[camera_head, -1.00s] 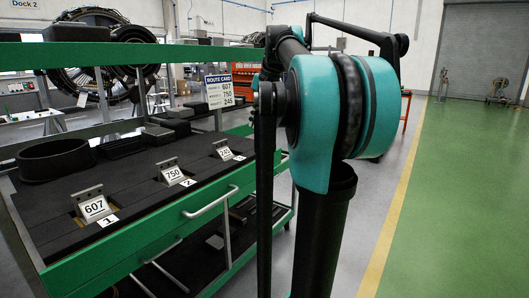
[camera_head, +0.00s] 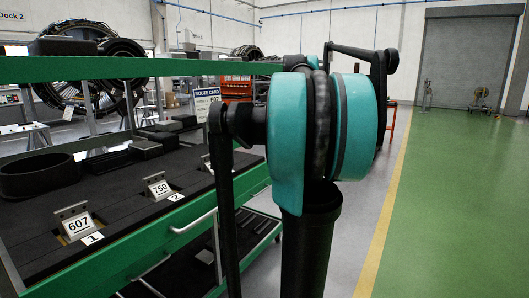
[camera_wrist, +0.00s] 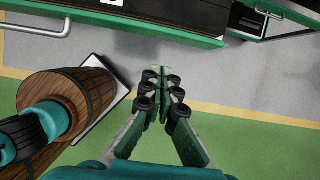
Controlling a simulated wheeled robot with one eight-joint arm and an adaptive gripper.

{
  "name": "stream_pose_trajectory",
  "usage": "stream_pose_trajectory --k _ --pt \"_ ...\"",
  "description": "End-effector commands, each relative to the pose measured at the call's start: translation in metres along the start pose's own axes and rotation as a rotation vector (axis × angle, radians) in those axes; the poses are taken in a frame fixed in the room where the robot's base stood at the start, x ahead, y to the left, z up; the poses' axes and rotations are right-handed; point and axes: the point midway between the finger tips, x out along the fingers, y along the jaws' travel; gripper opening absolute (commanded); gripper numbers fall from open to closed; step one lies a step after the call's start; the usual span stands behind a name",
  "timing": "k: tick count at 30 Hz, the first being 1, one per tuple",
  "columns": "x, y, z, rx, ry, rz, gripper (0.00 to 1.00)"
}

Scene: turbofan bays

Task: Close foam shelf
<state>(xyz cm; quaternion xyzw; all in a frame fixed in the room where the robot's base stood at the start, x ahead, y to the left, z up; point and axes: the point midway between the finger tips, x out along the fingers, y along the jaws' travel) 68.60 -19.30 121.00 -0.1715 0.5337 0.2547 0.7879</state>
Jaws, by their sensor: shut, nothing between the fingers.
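The foam shelf (camera_head: 110,225) is a black foam surface with a green front edge and a silver bar handle (camera_head: 193,222), at the left in the head view. Number plates 607 (camera_head: 79,226) and 750 (camera_head: 159,189) stand in its cutouts; a third is mostly hidden behind my arm. In the wrist view, my gripper (camera_wrist: 170,77) is shut and empty, over the floor. A green-edged front (camera_wrist: 140,22) lies beyond the fingertips, with a pale handle (camera_wrist: 38,27) at upper left. The gripper is apart from both and does not show in the head view.
A green rail (camera_head: 130,69) runs above the shelf. Black trays (camera_head: 38,176) lie on the foam. A route card (camera_head: 206,103) stands behind. Lower shelves show beneath the front. Open green floor (camera_head: 460,210) lies right of a yellow line (camera_head: 385,230).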

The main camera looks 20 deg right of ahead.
Motion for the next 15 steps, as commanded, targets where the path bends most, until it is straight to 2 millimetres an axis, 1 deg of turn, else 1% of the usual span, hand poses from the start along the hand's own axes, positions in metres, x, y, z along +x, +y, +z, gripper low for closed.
stream_pose_trajectory --k 9,14,15 --pt "0.06 0.001 0.001 -0.005 0.0 0.001 0.0" --pt "0.09 0.0 0.001 -0.005 -0.001 0.0 0.0" --pt "0.092 0.001 0.008 -0.007 -0.001 0.001 0.0"
